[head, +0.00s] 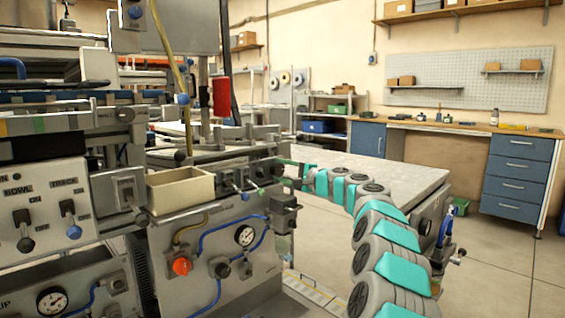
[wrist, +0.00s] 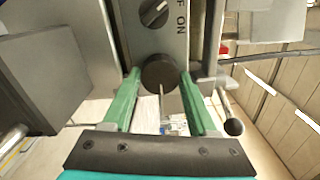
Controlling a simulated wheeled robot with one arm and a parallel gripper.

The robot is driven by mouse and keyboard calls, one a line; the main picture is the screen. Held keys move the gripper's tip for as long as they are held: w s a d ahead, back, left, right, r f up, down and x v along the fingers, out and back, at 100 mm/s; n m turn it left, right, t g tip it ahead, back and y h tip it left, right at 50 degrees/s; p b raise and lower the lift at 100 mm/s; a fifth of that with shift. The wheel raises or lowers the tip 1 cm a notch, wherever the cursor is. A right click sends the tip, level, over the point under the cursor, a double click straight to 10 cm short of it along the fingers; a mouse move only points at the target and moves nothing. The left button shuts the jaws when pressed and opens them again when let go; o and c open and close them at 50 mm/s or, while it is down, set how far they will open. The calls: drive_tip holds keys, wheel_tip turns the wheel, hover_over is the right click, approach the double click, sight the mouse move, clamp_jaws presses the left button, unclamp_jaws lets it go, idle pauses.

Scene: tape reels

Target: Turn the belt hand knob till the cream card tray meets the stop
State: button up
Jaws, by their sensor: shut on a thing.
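My gripper (wrist: 159,98) has its two green fingers shut on a dark round knob (wrist: 159,70), one finger on each side. The knob sits below a switch marked ON on a grey panel. In the head view my gripper (head: 292,171) reaches in from the right to the end of the machine's small control panel. The cream card tray (head: 180,194), an open box, sits on the machine left of that panel. Its left end is close to a grey switch housing (head: 127,188). I cannot tell which part is the stop or whether the tray touches it.
A lever with a dark ball end (wrist: 233,127) stands right of the fingers in the wrist view. A dark grey box (wrist: 45,80) is at its left. In the head view, an orange knob (head: 181,267) and gauge (head: 245,236) are below the tray. Floor is clear at right.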

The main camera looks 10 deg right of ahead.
drive_tip(key=shift+r+m+p, duration=0.1)
drive_tip(key=shift+m+p, duration=0.6)
drive_tip(key=shift+m, duration=0.1)
drive_tip(key=shift+f+m, duration=0.2)
drive_tip(key=shift+m, duration=0.2)
drive_tip(key=o, duration=1.4)
drive_tip(key=shift+d, duration=0.1)
drive_tip(key=shift+b+v, duration=0.45)
drive_tip(key=shift+v, duration=3.4)
